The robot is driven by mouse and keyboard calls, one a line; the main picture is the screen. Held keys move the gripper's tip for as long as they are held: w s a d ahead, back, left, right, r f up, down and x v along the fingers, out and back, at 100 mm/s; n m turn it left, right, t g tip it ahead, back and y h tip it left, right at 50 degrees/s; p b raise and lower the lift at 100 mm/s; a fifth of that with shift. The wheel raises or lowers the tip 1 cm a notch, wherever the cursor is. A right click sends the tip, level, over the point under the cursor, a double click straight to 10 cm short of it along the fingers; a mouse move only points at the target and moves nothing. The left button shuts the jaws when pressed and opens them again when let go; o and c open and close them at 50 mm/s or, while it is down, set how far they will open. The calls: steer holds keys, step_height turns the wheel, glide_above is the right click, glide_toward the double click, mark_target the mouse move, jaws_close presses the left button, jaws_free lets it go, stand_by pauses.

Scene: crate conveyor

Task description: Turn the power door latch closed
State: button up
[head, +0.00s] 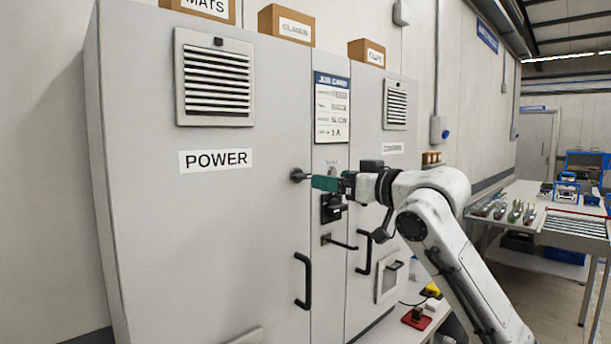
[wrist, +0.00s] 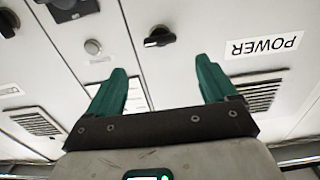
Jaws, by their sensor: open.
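The power door (head: 205,225) is the large grey cabinet door with a POWER label, and it looks shut. Its latch (head: 298,175) is a small dark knob at the door's right edge, with a short bar lying roughly level. In the wrist view the latch (wrist: 158,38) shows beyond the fingertips, roughly between them. My gripper (head: 314,182) has teal fingers pointing at the latch from the right. In the wrist view the gripper (wrist: 161,66) is open, with nothing between its fingers. The gap between fingertips and latch is hard to judge.
A black switch (head: 333,207) and a dark lever (head: 340,243) sit on the middle strip below my gripper. Black pull handles (head: 303,281) stand out from the doors. A red-based item (head: 416,320) lies on a low surface. A work table (head: 530,200) stands at the right.

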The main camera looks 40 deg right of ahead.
mark_target(305, 175)
steer(key=w+p, duration=0.1)
steer(key=w, duration=0.3)
steer(key=w+p, duration=0.1)
steer(key=w, duration=0.3)
steer(key=shift+w+a, duration=0.2)
steer(key=shift+w, duration=0.15)
steer(key=c, duration=1.1)
steer(key=shift+o, duration=0.2)
